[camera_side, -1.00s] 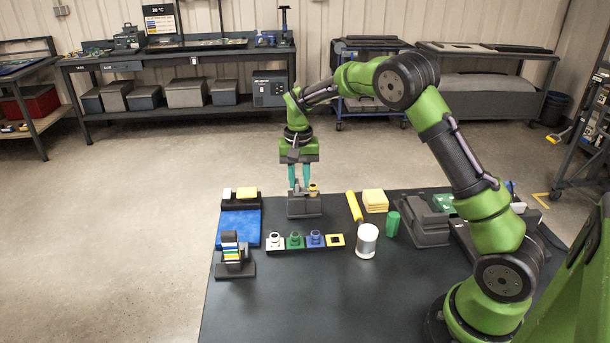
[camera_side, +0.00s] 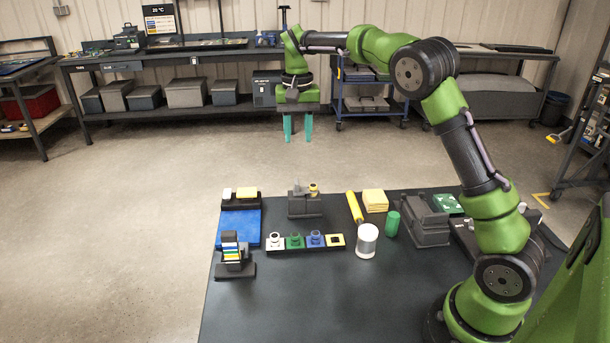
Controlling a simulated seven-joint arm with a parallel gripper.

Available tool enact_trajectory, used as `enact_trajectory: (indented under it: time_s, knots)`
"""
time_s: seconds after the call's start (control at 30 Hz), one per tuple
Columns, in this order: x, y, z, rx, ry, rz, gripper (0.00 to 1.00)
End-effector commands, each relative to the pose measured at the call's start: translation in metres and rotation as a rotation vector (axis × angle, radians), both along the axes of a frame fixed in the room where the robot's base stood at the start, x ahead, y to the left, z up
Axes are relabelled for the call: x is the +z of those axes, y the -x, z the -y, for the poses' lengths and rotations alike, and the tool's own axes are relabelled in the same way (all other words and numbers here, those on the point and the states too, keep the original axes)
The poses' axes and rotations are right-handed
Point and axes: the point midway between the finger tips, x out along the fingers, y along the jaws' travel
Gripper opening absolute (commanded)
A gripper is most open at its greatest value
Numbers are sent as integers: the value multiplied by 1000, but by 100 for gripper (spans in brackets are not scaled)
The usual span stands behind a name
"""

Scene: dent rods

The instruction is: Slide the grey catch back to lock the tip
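My gripper (camera_side: 298,128) hangs in the air well above the back edge of the table. Its two teal fingers are apart with nothing between them. Below it, a dark grey fixture (camera_side: 305,208) stands on the table, with a lighter grey upright part (camera_side: 299,188) and a small yellow piece (camera_side: 314,188) on top. The grey catch is too small to make out for certain, and I cannot tell its position. A rack (camera_side: 305,245) in front of the fixture holds white, green and blue tips and a yellow square.
A blue mat (camera_side: 238,228) and a striped stand (camera_side: 233,258) are at left. The front middle of the table is clear.

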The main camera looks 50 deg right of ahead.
Motion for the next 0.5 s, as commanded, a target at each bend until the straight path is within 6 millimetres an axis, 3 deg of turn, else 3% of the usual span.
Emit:
enact_trajectory:
  time_s: [0.2,0.5]
  knots:
    - [31,0,0,-1,1,1,38]
    - [38,0,0,-1,0,-1,38]
